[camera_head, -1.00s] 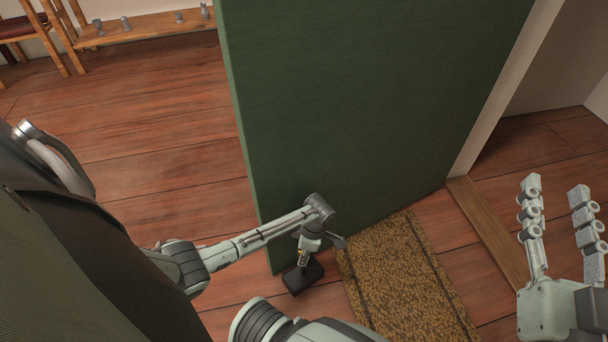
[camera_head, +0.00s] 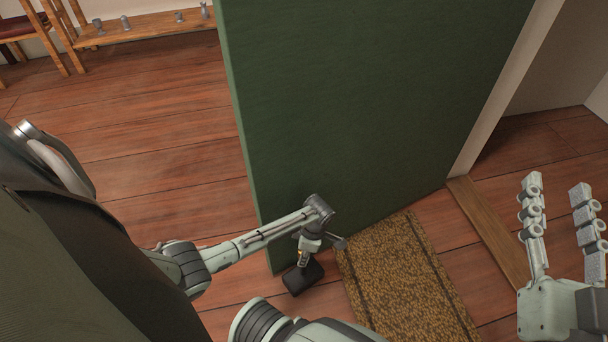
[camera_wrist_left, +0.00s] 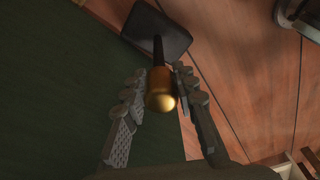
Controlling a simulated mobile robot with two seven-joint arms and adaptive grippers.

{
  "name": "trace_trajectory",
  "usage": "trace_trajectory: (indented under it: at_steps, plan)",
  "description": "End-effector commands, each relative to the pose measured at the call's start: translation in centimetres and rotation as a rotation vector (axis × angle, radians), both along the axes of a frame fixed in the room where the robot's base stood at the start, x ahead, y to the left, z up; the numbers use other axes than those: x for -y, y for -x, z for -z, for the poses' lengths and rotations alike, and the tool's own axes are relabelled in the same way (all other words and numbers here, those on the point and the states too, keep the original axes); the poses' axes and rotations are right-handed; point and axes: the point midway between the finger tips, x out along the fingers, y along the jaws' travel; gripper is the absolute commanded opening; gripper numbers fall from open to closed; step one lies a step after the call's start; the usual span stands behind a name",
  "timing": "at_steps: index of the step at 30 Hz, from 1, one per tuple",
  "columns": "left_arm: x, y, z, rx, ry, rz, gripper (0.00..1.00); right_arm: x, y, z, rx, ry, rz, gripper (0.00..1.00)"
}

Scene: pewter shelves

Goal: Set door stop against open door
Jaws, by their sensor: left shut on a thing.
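The open door (camera_head: 360,110) is a large dark green panel, and it also shows in the left wrist view (camera_wrist_left: 50,110). The door stop has a dark flat foot (camera_head: 303,278) near the door's lower free corner. In the left wrist view it has a dark base (camera_wrist_left: 157,30), a thin dark stem and a brass knob (camera_wrist_left: 161,88). My left gripper (camera_wrist_left: 160,84) is shut on the knob, one finger on each side. In the head view the arm hides most of the left gripper. My right gripper (camera_head: 556,190) is open and empty at the right.
A brown doormat (camera_head: 405,275) lies beside the door stop, along the door. A wooden threshold (camera_head: 490,235) is right of it. A low wooden bench (camera_head: 150,32) with small pewter pieces stands at the back left. The plank floor (camera_head: 160,140) is clear left of the door.

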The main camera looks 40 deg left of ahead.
Motion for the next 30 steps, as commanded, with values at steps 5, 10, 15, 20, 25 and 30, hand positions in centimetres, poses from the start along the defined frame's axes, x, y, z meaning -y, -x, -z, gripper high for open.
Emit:
trace_trajectory:
  at_steps: [5,10,15,20,25,30]
  plan:
    - [0.0,-0.4,0.0,0.007,0.0,0.0,0.0,0.0,0.0,0.2,0.0,0.0,0.0,0.4]
    - [0.0,-0.4,0.3,0.007,0.0,0.0,0.0,0.0,0.0,0.3,0.0,0.0,0.0,0.4]
    - [0.0,-0.3,0.3,0.005,-0.001,0.0,0.46,0.0,0.0,0.3,0.0,0.0,0.0,0.4]
    - [0.0,-0.2,0.4,0.003,-0.001,-0.001,0.52,0.0,0.0,0.3,0.0,0.0,0.0,0.4]
    - [0.0,0.2,0.7,-0.004,0.0,0.0,0.52,0.0,0.0,0.3,0.0,0.0,0.0,0.4]
    - [0.3,-0.1,-0.8,0.002,0.001,0.0,0.52,0.0,0.0,0.3,0.0,0.0,0.0,0.4]
